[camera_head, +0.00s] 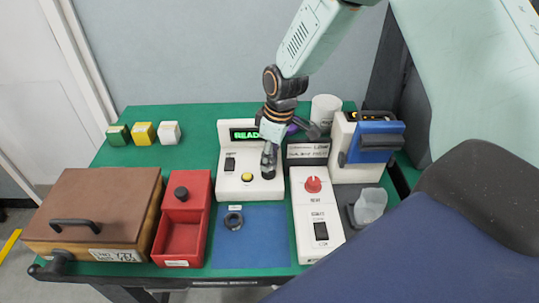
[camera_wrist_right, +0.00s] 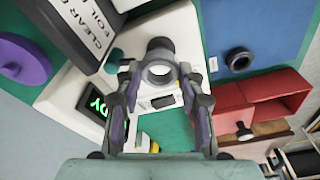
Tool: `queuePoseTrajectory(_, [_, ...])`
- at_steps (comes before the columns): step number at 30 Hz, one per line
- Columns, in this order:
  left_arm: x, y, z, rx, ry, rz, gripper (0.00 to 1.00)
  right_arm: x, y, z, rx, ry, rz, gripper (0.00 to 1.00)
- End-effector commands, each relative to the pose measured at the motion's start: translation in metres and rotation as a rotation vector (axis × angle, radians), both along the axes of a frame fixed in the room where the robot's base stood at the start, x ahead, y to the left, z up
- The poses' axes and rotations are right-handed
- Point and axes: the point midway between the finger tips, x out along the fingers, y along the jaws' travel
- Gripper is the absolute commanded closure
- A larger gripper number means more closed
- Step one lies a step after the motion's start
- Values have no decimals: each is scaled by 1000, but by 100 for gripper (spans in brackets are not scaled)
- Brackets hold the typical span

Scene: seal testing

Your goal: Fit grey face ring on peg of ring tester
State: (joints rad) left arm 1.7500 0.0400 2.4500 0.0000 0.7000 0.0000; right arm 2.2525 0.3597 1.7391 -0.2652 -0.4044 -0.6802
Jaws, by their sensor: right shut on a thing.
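My right gripper (camera_head: 268,174) points down over the right part of the white ring tester (camera_head: 234,188), which has a lit green READY display, a black switch and a yellow button. In the right wrist view the gripper (camera_wrist_right: 159,76) is shut on a grey ring (camera_wrist_right: 158,79), seen with its hole facing the camera. A dark round part shows just beyond the ring. The peg is not clearly visible, so I cannot tell whether the ring is around it. Another dark ring (camera_head: 233,227) lies on the blue mat (camera_head: 262,242); it also shows in the wrist view (camera_wrist_right: 238,54). My left gripper is not in view.
A red tray (camera_head: 181,257) with a black knob and a brown lidded box (camera_head: 98,205) stand left of the mat. A white unit with a red knob (camera_head: 318,222) stands right. A blue-fronted machine (camera_head: 375,140) and white cup (camera_head: 325,106) are behind it. Small blocks (camera_head: 143,133) stand back left.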

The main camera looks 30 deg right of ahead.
Motion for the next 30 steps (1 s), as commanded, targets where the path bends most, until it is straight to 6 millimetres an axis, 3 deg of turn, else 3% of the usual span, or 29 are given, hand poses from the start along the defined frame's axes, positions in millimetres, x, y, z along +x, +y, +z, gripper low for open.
queuePoseTrajectory(30, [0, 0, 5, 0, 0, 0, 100, -1, 2, 0, 0, 0, 0, 93])
